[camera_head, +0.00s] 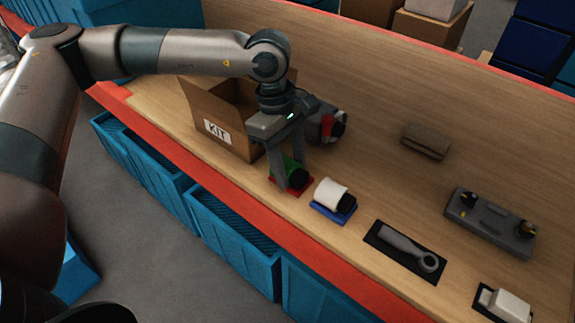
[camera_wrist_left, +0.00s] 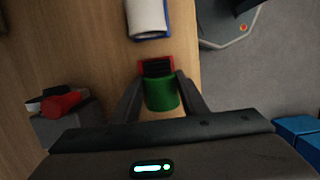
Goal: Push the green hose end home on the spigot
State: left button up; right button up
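The green hose end (camera_head: 283,169) lies on a small red mat (camera_head: 297,190) near the bench's front edge. It is a green cylinder with a black end and also shows in the left wrist view (camera_wrist_left: 161,94). My left gripper (camera_head: 290,182) points down over it, with one finger on each side. The fingers look spread around it, and I see no clear grip. A grey block (camera_head: 478,222) with a black fitting and a brass-coloured fitting (camera_head: 527,229) stands at the right; I cannot tell which is the spigot. My right gripper is not in view.
An open cardboard box (camera_head: 190,112) marked KIT stands left of the gripper, with a grey-and-red item (camera_head: 328,124) behind. A white roll (camera_head: 331,192), a grey ringed tool (camera_head: 402,247) and a white block (camera_head: 508,304) line the front. A brown pad (camera_head: 426,140) lies farther back.

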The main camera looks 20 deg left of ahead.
pick_arm(q)
jog(key=shift+s+f, duration=0.15)
jog(key=shift+f, duration=0.35)
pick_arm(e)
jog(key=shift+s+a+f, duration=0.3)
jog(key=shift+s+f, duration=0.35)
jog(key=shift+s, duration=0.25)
pick_arm(q)
jog(key=shift+r, duration=0.65)
jog(key=shift+w+d+r+p, duration=0.15)
jog(key=shift+r+p, duration=0.15)
jog(key=shift+r, duration=0.6)
jog(key=shift+w+d+r+p, duration=0.1)
jog(key=shift+r+p, duration=0.15)
jog(key=shift+r, duration=1.35)
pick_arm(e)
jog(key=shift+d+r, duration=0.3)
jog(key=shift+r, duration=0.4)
pick_arm(q)
jog(key=shift+r, duration=0.1)
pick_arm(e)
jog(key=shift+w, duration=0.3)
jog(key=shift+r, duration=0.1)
